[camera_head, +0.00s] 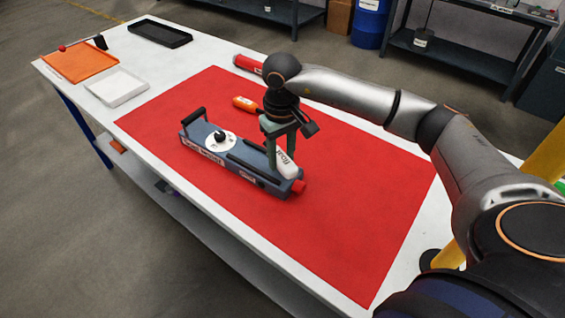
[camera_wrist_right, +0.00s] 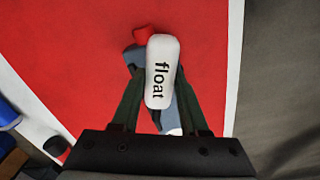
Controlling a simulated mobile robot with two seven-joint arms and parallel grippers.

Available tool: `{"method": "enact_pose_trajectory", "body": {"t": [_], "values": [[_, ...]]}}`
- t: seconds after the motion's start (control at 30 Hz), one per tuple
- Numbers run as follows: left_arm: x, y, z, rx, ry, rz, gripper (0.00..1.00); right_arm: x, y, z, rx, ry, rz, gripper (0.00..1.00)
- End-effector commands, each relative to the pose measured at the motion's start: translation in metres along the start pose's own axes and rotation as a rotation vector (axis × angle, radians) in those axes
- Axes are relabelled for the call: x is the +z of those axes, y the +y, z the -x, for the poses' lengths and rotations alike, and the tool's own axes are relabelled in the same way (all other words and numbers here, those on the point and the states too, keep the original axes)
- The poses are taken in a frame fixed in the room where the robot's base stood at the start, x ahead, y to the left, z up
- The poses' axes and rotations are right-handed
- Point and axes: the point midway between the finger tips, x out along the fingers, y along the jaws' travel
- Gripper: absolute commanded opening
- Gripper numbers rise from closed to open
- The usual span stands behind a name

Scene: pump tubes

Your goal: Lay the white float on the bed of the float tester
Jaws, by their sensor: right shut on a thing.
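The white float (camera_head: 285,166), a rounded capsule marked "float", is between the fingers of my right gripper (camera_head: 280,160), which is shut on it. In the right wrist view the float (camera_wrist_right: 161,72) lies lengthwise between the two green fingers (camera_wrist_right: 160,85) and covers much of what is below. The float tester (camera_head: 207,160) is a long blue-grey device with a black handle, a white round dial and a red end piece (camera_head: 299,187). The float is over the tester's right end, near the red piece. I cannot tell whether it touches the bed. My left gripper is out of view.
The tester stands on a red mat (camera_head: 350,225) on a white table. An orange item (camera_head: 244,103) and a red cylinder (camera_head: 247,64) lie behind it. Orange (camera_head: 78,64), white (camera_head: 116,87) and black (camera_head: 160,33) trays are at the far left. The mat's front right is clear.

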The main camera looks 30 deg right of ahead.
Motion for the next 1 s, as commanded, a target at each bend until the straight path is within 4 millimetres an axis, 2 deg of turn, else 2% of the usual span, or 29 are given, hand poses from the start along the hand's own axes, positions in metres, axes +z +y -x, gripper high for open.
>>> {"method": "enact_pose_trajectory", "body": {"t": [0.17,0.4,0.6,0.63,0.87,1.0], "values": [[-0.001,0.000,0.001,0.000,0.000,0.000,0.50,-0.005,0.005,-0.010,0.000,-0.001,-0.001,0.00],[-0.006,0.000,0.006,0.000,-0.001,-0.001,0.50,-0.006,0.008,-0.041,0.000,-0.003,0.000,0.00],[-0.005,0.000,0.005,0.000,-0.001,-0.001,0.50,-0.005,0.007,-0.046,0.002,-0.006,0.001,0.00],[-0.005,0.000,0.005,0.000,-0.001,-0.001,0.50,-0.004,0.007,-0.046,0.002,-0.007,0.001,0.48],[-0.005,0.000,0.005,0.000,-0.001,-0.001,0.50,-0.004,0.007,-0.047,0.001,-0.010,0.002,0.74],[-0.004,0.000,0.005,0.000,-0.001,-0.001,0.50,-0.004,0.006,-0.048,0.000,-0.010,0.004,0.74]]}}
